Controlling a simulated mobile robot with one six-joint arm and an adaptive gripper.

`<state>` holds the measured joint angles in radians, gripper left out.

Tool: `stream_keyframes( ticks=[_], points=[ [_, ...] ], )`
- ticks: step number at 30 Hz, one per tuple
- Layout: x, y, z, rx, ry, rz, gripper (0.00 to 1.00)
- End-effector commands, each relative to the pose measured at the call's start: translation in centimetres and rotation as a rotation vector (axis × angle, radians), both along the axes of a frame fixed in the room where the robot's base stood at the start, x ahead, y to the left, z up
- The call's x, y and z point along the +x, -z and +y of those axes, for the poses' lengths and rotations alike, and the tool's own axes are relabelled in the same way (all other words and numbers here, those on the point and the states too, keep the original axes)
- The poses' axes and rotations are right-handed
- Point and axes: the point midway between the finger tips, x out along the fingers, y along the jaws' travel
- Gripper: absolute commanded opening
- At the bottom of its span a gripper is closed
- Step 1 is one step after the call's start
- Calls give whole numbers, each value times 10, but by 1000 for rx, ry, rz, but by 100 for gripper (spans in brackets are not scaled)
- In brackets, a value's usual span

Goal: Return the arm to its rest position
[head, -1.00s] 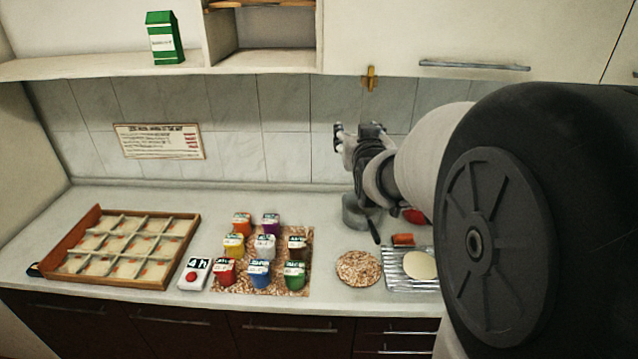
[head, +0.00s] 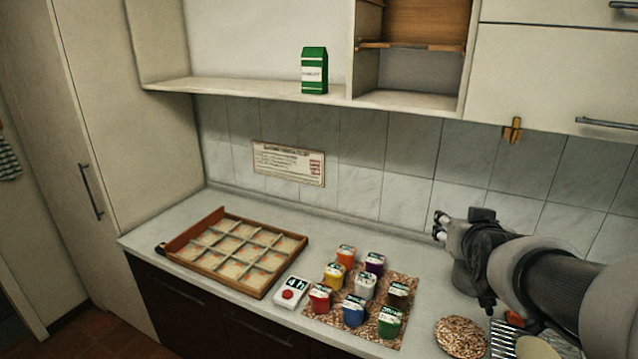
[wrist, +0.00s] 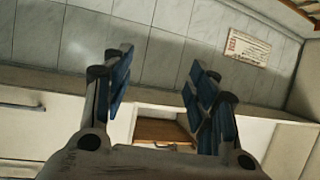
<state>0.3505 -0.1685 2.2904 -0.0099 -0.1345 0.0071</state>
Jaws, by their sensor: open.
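My gripper (head: 440,226) is at the right in the head view, raised above the counter (head: 365,231) in front of the tiled wall. In the wrist view my gripper (wrist: 155,95) shows two blue-padded fingers spread wide apart with nothing between them. The wrist picture looks turned over, with the tiles above and the cabinets below. My arm reaches in from the right edge of the head view and hides part of the counter there.
A wooden divided tray (head: 172,243), a white timer with a red button (head: 291,292) and several coloured pots (head: 354,311) on a speckled mat stand on the counter. A round cork mat (head: 461,337) and wire rack (head: 503,335) lie near my arm. A green carton (head: 314,70) stands on the shelf.

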Motion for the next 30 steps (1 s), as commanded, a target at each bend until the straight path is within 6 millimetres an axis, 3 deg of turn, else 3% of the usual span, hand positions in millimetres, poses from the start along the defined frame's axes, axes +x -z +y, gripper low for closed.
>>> stream_keyframes(
  ticks=[4, 8, 12, 15, 18, 21, 25, 30],
  points=[
    [-5, 4, 8, 7, -12, 19, 53],
    [-35, 27, 46, 39, -69, 124, 53],
    [-101, 70, 103, 86, -164, 320, 53],
    [-154, 100, 134, 108, -226, 462, 53],
    [-202, 124, 155, 121, -276, 584, 53],
    [-236, 140, 165, 127, -309, 672, 53],
    [-259, 149, 171, 129, -328, 729, 53],
    [-260, 150, 171, 130, -329, 733, 53]
  ],
)
